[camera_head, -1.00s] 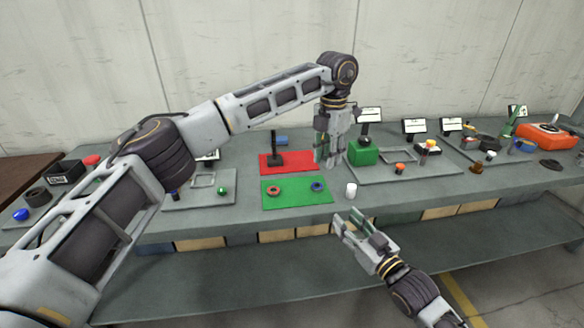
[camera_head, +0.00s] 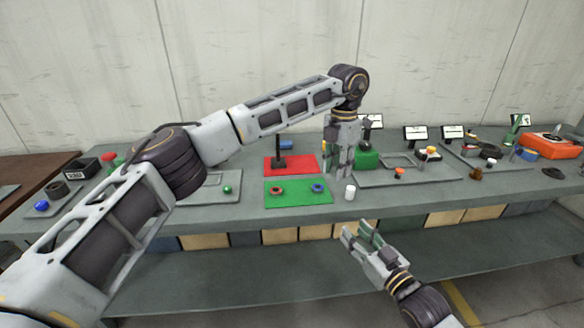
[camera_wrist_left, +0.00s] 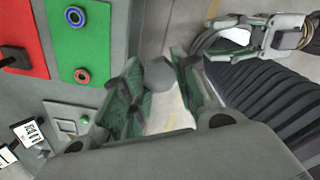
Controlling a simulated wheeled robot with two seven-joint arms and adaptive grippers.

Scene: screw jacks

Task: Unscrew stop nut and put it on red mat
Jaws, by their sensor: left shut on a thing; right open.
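My left gripper (camera_head: 338,176) hangs fingers down just right of the red mat (camera_head: 307,163). In the left wrist view its green-padded fingers are shut on a small grey round piece (camera_wrist_left: 158,73), which may be the stop nut. The fingers hide its shape in the head view. The red mat also shows at top left in the left wrist view (camera_wrist_left: 32,40), with a black stand (camera_head: 281,158) on it. A green block (camera_head: 367,159) stands behind my left gripper, partly hidden. My right gripper (camera_head: 356,230) is open and empty in front of the table.
The green mat (camera_head: 297,198), in front of the red one, holds a red-dark ring (camera_head: 276,190) and a blue ring (camera_head: 318,188). A white cylinder (camera_head: 350,192) stands near the table's front edge. Grey trays with small parts lie to the right.

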